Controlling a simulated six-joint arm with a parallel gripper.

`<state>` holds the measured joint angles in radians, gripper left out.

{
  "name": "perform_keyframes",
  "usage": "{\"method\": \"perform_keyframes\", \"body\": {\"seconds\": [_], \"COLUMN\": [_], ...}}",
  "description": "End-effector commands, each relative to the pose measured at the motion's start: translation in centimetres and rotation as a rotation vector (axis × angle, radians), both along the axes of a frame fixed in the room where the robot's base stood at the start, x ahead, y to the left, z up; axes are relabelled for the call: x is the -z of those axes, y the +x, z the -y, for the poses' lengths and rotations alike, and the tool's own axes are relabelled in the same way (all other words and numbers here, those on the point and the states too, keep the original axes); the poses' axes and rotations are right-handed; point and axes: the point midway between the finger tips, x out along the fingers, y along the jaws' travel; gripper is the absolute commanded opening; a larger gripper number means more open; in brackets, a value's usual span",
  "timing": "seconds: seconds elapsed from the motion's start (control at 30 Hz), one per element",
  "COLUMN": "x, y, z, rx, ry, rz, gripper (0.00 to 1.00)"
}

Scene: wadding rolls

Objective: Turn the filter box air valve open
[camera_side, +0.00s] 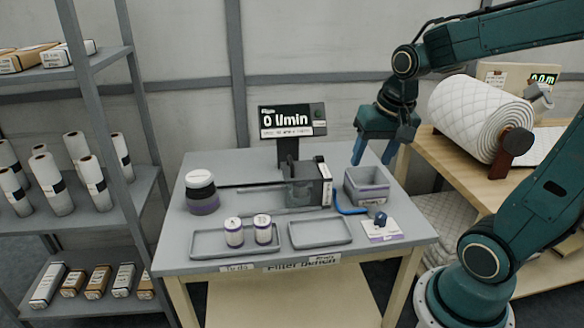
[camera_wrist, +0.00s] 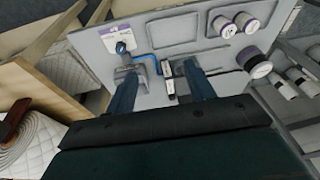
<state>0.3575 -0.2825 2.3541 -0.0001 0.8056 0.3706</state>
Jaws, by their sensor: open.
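The display (camera_side: 291,120) behind the box reads 0 l/min. My gripper (camera_side: 373,155) is open and empty, pointing down above the back right of the bench, higher than the valve and apart from it. In the wrist view its fingers (camera_wrist: 160,70) straddle part of the box area.
A grey open bin (camera_side: 367,187) stands between my gripper and the valve. A stacked round canister (camera_side: 202,191) stands left. A large quilted roll (camera_side: 478,115) sits on the right table.

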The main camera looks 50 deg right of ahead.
Motion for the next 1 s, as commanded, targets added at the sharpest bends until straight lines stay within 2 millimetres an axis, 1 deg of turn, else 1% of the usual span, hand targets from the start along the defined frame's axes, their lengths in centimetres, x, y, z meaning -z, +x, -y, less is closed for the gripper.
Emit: {"method": "perform_keyframes", "body": {"seconds": [0.03,0.13,0.3,0.5,0.6,0.7,0.8,1.0], "x": [0.8,2.1,4.6,8.0,9.5,10.7,11.4,11.7], "y": [0.3,0.9,1.3,0.9,0.5,0.1,-0.1,-0.2], "z": [1.1,3.2,6.8,10.9,12.6,13.8,14.5,14.8], "rx": [0.063,0.18,0.38,0.612,0.708,0.778,0.821,0.841], "ry": [0.016,0.043,0.091,0.143,0.164,0.179,0.188,0.192], "rz": [-0.022,-0.049,-0.097,-0.149,-0.168,-0.182,-0.191,-0.194], "gripper": [0.54,0.54,0.54,0.54,0.54,0.54,0.54,0.54]}}
